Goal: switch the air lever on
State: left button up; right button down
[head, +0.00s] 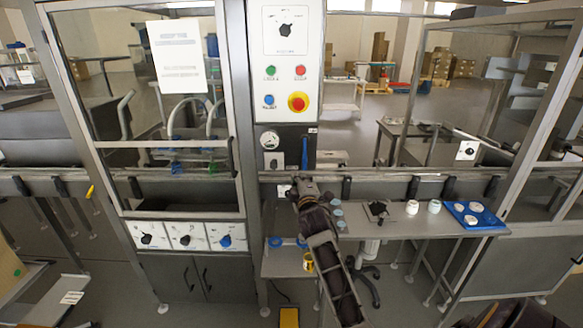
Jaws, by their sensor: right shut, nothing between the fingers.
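The air lever is a blue handle (304,153) standing upright on a dark panel, to the right of a round white pressure gauge (269,140). The panel is below the white control box. My right gripper (298,186) is shut and empty. In the picture it is just below the lever, with a small visible gap between them. Its arm reaches up from the bottom of the view. Whether the gripper is level in depth with the lever cannot be told. My left gripper is not in view.
The control box (286,60) has a rotary switch, coloured buttons and a red-on-yellow emergency stop (298,102). A steel rail (390,188) runs across. The work table (385,228) on the right holds white jars and a blue tray (475,214). Glass doors stand left.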

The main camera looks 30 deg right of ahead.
aim_at(305, 154)
jog(key=shift+d+f+n, duration=0.1)
jog(key=shift+f+n, duration=0.1)
jog(key=shift+n, duration=0.5)
jog(key=shift+d+f+n, duration=0.1)
jog(key=shift+f+n, duration=0.05)
jog(key=shift+n, duration=0.55)
jog(key=shift+g, duration=0.3)
jog(key=shift+p+x, duration=0.8)
jog(key=shift+x, duration=4.1)
jog(key=shift+w, duration=0.1)
